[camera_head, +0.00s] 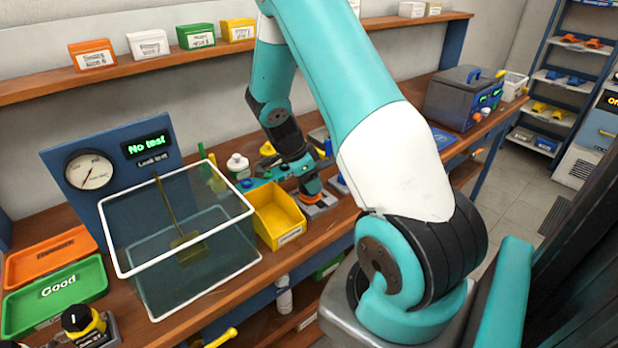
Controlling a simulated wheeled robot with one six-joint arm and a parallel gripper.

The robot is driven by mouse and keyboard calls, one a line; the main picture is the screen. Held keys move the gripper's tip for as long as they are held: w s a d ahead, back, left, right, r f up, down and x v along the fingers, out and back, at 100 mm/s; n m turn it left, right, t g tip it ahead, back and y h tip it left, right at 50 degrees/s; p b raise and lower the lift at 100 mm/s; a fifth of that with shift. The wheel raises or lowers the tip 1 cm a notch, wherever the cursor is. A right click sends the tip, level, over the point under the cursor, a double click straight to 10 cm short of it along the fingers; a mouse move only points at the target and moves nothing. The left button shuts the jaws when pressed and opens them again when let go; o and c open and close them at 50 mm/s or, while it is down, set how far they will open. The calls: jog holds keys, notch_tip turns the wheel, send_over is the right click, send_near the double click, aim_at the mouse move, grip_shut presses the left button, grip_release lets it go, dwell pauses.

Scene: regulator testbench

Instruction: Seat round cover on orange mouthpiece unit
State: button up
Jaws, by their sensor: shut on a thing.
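My gripper (307,181) points down over the bench, just right of the yellow bin, and is small and dark in this view. It is shut on a small dark piece that appears to be the round cover; its outline is mostly hidden by the fingers. The orange mouthpiece unit (312,197) sits on a light grey block (320,208) directly below my gripper. Only part of its orange rim shows. I cannot tell whether the cover touches the unit or is still apart from it.
A yellow bin (276,217) stands close left of the gripper, beside a glass water tank (182,232). A white bottle (238,166) and small parts stand behind. Green (56,297) and orange (48,255) trays lie far left. A grey case (466,97) stands right.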

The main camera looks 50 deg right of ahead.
jog(key=shift+f+b, duration=0.8)
jog(key=shift+f, duration=0.2)
dwell(0.3)
jog(key=o, duration=1.1)
jog(key=shift+r, duration=0.1)
jog(key=shift+r+p, duration=2.75)
jog(key=shift+r, duration=1.25)
